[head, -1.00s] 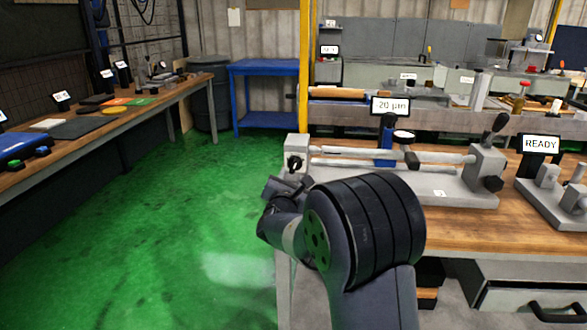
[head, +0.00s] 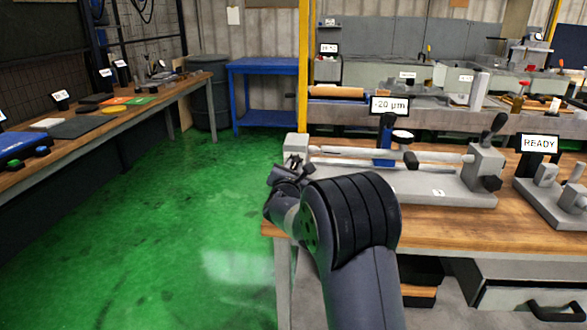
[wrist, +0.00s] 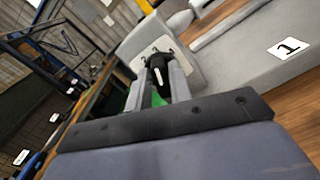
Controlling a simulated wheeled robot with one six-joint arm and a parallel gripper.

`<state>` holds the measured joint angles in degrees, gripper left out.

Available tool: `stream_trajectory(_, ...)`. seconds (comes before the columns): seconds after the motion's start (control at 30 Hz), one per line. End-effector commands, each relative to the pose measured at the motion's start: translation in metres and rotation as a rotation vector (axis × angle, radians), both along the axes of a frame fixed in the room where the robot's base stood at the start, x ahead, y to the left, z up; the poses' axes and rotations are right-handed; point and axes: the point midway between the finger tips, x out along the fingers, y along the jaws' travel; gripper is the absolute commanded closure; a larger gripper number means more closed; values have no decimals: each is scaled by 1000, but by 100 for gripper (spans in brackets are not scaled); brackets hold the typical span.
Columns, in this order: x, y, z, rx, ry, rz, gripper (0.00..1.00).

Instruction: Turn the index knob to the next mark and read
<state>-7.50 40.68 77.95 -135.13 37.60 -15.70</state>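The index knob (wrist: 158,75) is black with a white pointer line. In the wrist view it lies between the two grey fingers of my gripper (wrist: 160,72), in front of a pale dial plate (wrist: 150,50) on the grey headstock. Whether the fingers press on the knob or stand just beside it cannot be told. In the head view my gripper (head: 289,172) is at the front of the headstock (head: 296,145) and hides the knob. The readout (head: 389,105) behind the fixture shows 20 µm, with a leading sign too small to read surely. A round dial gauge (head: 402,136) stands below it.
A shaft (head: 380,154) lies between headstock and tailstock (head: 487,165) on the grey base, labelled 1. A second fixture with a READY sign (head: 540,143) stands at the right. The green floor (head: 190,220) left of the bench (head: 420,228) is clear.

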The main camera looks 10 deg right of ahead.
Motion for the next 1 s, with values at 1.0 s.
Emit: stream_trajectory(1.0, -1, -2, -9, 247, -84, 1, 100)
